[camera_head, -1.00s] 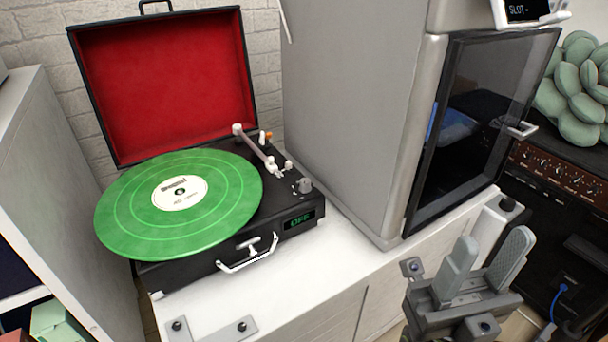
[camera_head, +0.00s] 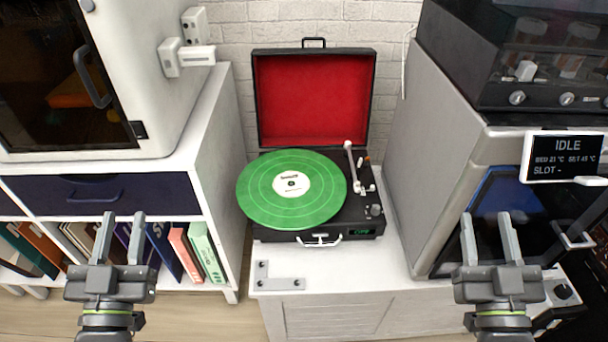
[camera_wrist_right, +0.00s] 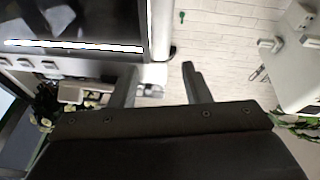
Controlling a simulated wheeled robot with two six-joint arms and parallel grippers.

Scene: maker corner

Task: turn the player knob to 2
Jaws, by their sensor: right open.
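The record player (camera_head: 318,238) is an open black suitcase with a red-lined lid (camera_head: 312,100) and a green record (camera_head: 291,189) on top. A small grey knob (camera_head: 375,210) sits at its front right corner. Below the knob, a small display (camera_head: 361,232) glows green; its text is too small to read surely. My left gripper (camera_head: 122,222) is open and empty at the lower left, apart from the player. My right gripper (camera_head: 490,222) is open and empty at the lower right, to the right of the player and apart from it. Its fingers also show in the right wrist view (camera_wrist_right: 160,85).
The player stands on a white cabinet (camera_head: 340,285) with a metal plate (camera_head: 279,284) at its front. A grey printer (camera_head: 425,150) with an IDLE screen (camera_head: 566,157) stands close on the right. A white shelf (camera_head: 228,130) with books stands left.

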